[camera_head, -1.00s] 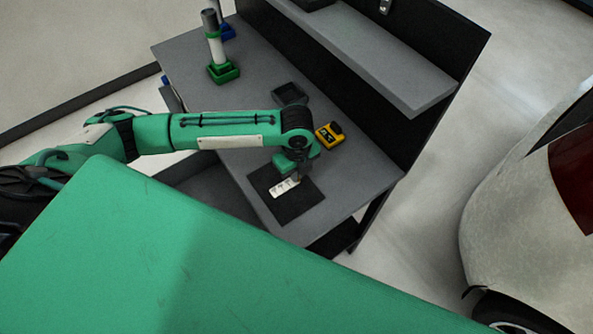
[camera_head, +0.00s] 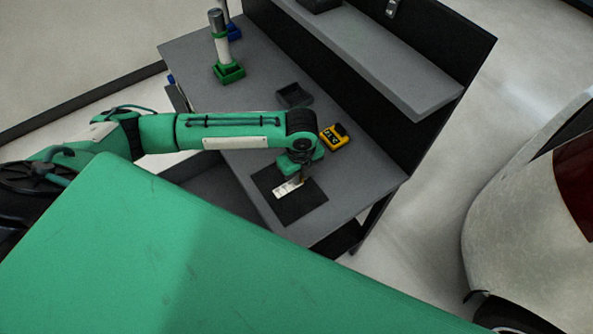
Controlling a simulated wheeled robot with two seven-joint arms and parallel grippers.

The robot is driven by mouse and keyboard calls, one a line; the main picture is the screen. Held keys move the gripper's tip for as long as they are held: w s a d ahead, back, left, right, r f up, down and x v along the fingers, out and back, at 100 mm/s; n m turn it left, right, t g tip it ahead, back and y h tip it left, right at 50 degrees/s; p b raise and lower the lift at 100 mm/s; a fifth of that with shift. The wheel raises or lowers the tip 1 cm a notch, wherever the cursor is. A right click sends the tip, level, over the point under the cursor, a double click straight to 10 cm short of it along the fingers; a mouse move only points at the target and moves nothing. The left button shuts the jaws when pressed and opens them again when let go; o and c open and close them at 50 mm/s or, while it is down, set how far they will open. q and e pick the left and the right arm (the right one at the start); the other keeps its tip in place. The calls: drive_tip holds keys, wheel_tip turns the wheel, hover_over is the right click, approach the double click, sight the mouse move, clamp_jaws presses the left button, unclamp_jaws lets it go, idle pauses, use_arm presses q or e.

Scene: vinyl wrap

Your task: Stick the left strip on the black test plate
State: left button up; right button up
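The black test plate (camera_head: 305,208) lies flat near the front corner of the grey bench. A small white strip (camera_head: 287,189) shows over its left half, with its upper right end close to my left gripper. I cannot tell whether the strip touches the plate all along. My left gripper (camera_head: 301,180) points down over the plate's upper part. Its fingertips are small and dark, and I cannot tell whether they are open or shut on the strip. My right gripper is out of view.
A yellow device (camera_head: 335,137) sits just beyond my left wrist. A dark tray (camera_head: 294,95) lies farther back on the bench (camera_head: 265,75). A white roll on a green base (camera_head: 229,72) stands at the far left. A raised shelf (camera_head: 385,60) runs along the right side.

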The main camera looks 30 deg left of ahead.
use_arm(q)
drive_tip(key=shift+o, duration=1.1)
drive_tip(key=shift+r, duration=0.1)
wheel_tip(320, 180, up, 14)
drive_tip(key=b, duration=0.2)
drive_tip(key=shift+f, duration=0.2)
